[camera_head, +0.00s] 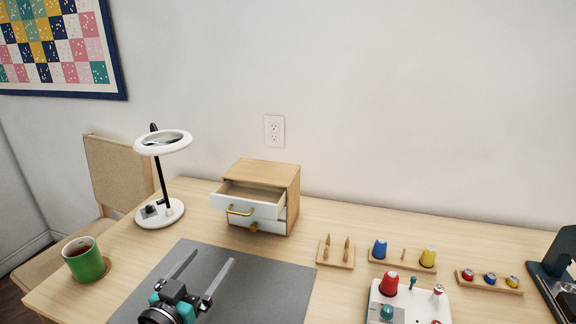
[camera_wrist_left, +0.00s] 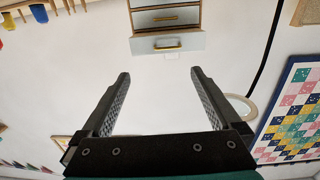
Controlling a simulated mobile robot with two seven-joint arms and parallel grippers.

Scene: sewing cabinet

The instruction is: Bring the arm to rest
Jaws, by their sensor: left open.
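My left gripper (camera_head: 203,274) is open and empty. It is over the dark grey mat (camera_head: 275,285) in the head view, in front of the small wooden cabinet and apart from it. In the left wrist view my open left gripper (camera_wrist_left: 157,95) has its two fingers spread with nothing between them. The cabinet (camera_head: 280,175) has its upper drawer (camera_head: 262,209) pulled out; the lower drawer front shows below it. The cabinet also shows in the left wrist view (camera_wrist_left: 165,20), upside down. My right gripper is not in view.
A magnifier lamp (camera_head: 163,190) stands left of the cabinet, and a green mug (camera_head: 88,265) at the table's left edge. Spool racks (camera_head: 402,262) and a white machine (camera_head: 408,301) with a red spool stand to the right. A dark device (camera_head: 556,270) is at the far right.

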